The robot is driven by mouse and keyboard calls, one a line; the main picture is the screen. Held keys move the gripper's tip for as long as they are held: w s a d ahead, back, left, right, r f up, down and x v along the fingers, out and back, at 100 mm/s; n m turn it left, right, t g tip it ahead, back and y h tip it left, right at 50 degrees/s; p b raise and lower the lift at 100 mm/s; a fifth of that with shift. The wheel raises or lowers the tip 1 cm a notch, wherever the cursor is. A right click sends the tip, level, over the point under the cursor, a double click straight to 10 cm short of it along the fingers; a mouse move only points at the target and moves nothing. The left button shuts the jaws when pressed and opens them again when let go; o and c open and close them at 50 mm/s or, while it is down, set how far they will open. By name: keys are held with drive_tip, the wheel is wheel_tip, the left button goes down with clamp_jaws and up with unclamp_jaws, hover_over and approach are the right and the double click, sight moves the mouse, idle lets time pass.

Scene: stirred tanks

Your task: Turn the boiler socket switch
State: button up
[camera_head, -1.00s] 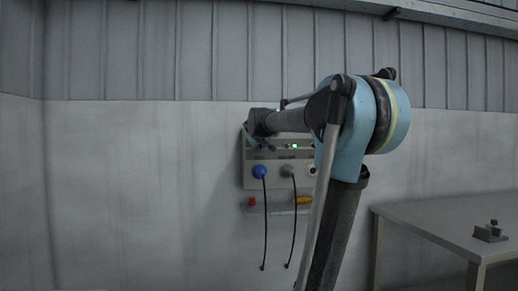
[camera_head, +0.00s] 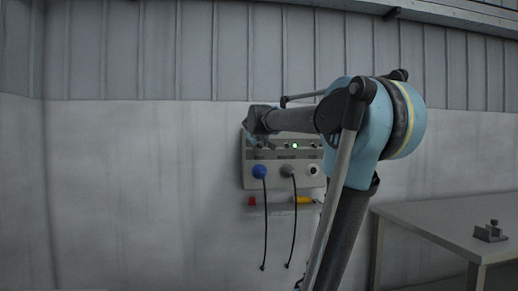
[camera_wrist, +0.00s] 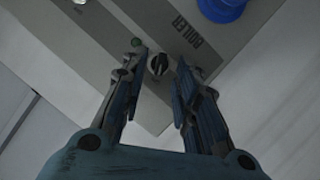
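My gripper (camera_wrist: 160,58) is open, with one finger on each side of the knob. Gaps show between the knob and both fingers, and I cannot tell how deep the fingertips are. A small dark green lamp (camera_wrist: 136,42) lies by the left fingertip. In the head view the panel (camera_head: 315,183) hangs on the wall, and my gripper (camera_head: 252,139) is at its upper left. The boiler switch is not clear there.
Below the switches, a blue plug (camera_head: 259,171) and a grey plug (camera_head: 287,170) have hanging black cables. A grey table (camera_head: 450,220) stands at right.

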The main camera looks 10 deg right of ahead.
drive_tip(key=v, duration=0.9)
drive_tip(key=shift+s, duration=0.2)
drive_tip(key=s+d+f+m+g, duration=0.1)
drive_tip(key=s+d+f+g, duration=0.1)
drive_tip(key=s+f, duration=0.45)
drive_tip(key=s+d+f+m+g, duration=0.1)
drive_tip(key=s+d+f+g, duration=0.15)
drive_tip(key=f, duration=0.75)
drive_tip(key=s+d+f+m+g, duration=0.1)
drive_tip(key=s+d+f, duration=0.1)
drive_tip(key=s+f, duration=0.5)
drive_tip(key=s+a+f+g+y, duration=0.1)
drive_tip(key=s+f+g, duration=0.1)
drive_tip(key=s+f, duration=0.3)
drive_tip(key=s+a+f+g+y, duration=0.1)
drive_tip(key=s+f, duration=0.5)
drive_tip(key=f, duration=0.6)
drive_tip(key=s+a+f+m+g+y, duration=0.1)
drive_tip(key=s+a+f+g, duration=0.1)
drive_tip(key=s+f, duration=0.4)
wheel_tip(320, 180, down, 3)
drive_tip(key=shift+s+f+g, duration=0.15)
drive_tip(key=shift+s+g, duration=0.1)
drive_tip(key=shift+g, duration=0.3)
